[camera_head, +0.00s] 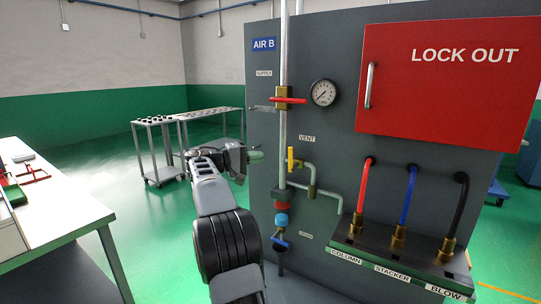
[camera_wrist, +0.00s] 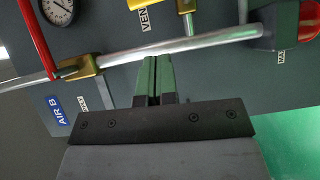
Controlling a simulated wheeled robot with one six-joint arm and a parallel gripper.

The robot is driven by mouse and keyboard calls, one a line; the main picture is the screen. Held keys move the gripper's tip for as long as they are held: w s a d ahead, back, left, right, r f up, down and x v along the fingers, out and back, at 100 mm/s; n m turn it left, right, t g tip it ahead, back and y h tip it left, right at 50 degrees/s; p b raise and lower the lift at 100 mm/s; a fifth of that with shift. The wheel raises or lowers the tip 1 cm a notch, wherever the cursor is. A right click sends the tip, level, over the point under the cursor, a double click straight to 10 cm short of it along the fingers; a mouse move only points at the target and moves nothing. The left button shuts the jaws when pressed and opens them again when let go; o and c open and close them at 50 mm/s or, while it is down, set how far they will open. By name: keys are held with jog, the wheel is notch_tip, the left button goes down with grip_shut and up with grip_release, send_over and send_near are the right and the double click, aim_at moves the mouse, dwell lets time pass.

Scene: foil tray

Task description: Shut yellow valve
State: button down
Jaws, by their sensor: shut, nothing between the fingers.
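The yellow valve handle (camera_head: 291,158) stands upright beside the VENT label on the grey panel, on a short pipe branching right from the vertical pipe. In the wrist view only a piece of the yellow handle (camera_wrist: 140,4) shows at the top edge, by its brass body (camera_wrist: 186,5); the rest is cut off. My gripper (camera_head: 256,155) is left of the yellow handle, apart from it, in front of the panel's left edge. In the wrist view its green fingers (camera_wrist: 156,62) are together and empty, close to the silver pipe in that picture.
A red lever (camera_head: 290,100) lies horizontal above the yellow valve, next to a gauge (camera_head: 323,93). A blue handle (camera_head: 279,240) is below. The red LOCK OUT box (camera_head: 440,95) and coloured hoses are to the right. Carts (camera_head: 160,150) and a white table (camera_head: 50,210) stand left.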

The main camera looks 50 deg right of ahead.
jog(key=shift+f+v, duration=0.1)
jog(key=shift+v, duration=1.3)
jog(key=shift+f+v, duration=0.15)
jog(key=shift+v, duration=1.3)
jog(key=shift+w+d, duration=0.1)
notch_tip(320, 180, down, 8)
jog(key=w+n+t+y, duration=0.2)
jog(key=n+t, duration=0.1)
jog(key=s+a+f+n+t+y+p, duration=0.2)
jog(key=a+f+t+y, duration=0.2)
jog(key=a+f, duration=0.35)
jog(key=s+a+t+y+p, duration=0.1)
jog(key=s+a+y+p, duration=0.1)
jog(key=s+a, duration=0.3)
jog(key=s+a+r+n+t+y+p, duration=0.1)
jog(key=s+a+t+y+p, duration=0.1)
jog(key=a, duration=1.2)
jog(key=s+a+t+y+p, duration=0.2)
jog(key=s+a+y, duration=0.3)
jog(key=s+a, duration=0.3)
jog(key=shift+s+a+r+n+p, duration=0.3)
jog(key=shift+a+p, duration=0.35)
jog(key=shift+a, duration=0.25)
jog(key=shift+d, duration=0.1)
